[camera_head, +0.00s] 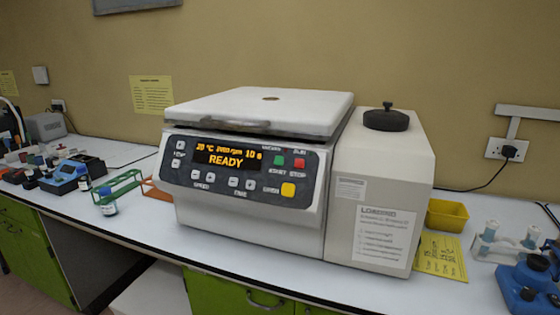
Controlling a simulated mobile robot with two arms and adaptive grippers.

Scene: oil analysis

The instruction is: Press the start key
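A white centrifuge (255,230) stands on the bench with its lid (258,108) shut. Its front panel has a lit display (227,157) in orange letters, with "READY" and, above it, what looks like 20 °C, an rpm figure and 10 s. The green start key (279,160) is on the right of the panel, left of the red stop key (299,163). A yellow key (288,189) sits below them. Neither of my grippers shows in the view, and nothing covers the keys.
The white bench top (150,222) is clear in front of the centrifuge. A green rack (121,185) and a small bottle (107,207) stand left. A yellow tub (447,215), a yellow sheet (440,256) and blue equipment (527,285) are at right.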

